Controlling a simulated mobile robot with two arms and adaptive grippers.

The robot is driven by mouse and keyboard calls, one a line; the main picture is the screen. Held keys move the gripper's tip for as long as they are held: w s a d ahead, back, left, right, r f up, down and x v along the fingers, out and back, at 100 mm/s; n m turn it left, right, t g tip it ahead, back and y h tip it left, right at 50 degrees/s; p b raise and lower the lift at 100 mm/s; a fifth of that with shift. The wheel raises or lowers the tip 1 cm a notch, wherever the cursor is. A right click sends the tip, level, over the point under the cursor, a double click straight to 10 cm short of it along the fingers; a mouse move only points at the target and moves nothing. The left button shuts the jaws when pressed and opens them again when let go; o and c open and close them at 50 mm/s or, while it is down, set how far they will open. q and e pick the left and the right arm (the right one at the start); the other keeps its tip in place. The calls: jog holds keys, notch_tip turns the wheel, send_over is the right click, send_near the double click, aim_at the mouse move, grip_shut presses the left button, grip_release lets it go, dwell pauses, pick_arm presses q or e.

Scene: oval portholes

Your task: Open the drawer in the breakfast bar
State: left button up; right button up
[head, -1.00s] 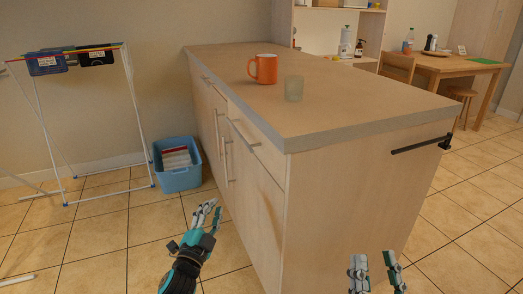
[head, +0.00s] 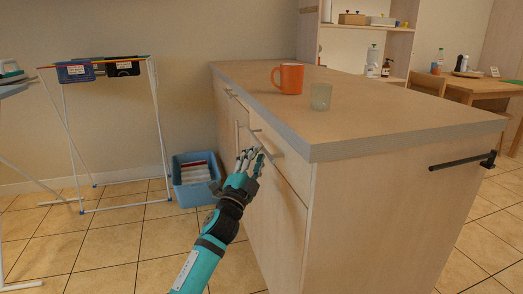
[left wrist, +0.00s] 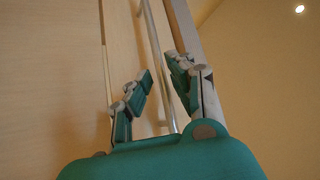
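The breakfast bar (head: 400,200) is a pale wood unit with a grey-edged top, standing in the middle of the head view. Its near drawer front (head: 296,168) looks closed and carries a bar handle (head: 270,146). My left gripper (head: 248,158) is at this handle, on the left side of the bar. In the left wrist view, the fingers of my left gripper (left wrist: 161,68) are spread apart, with the metal handle (left wrist: 155,40) running between them. I cannot tell whether either finger touches it. My right gripper is not in view.
An orange mug (head: 287,78) and a greenish glass (head: 321,96) stand on the bar top. A blue bin (head: 192,190) and a drying rack (head: 72,150) stand to the left. A dark towel bar (head: 460,162) sticks out on the bar's near end.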

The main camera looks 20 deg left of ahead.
pick_arm(q)
jog(key=shift+b+x, duration=0.45)
jog(key=shift+x, duration=1.9)
grip_shut()
jog(key=shift+f, duration=0.1)
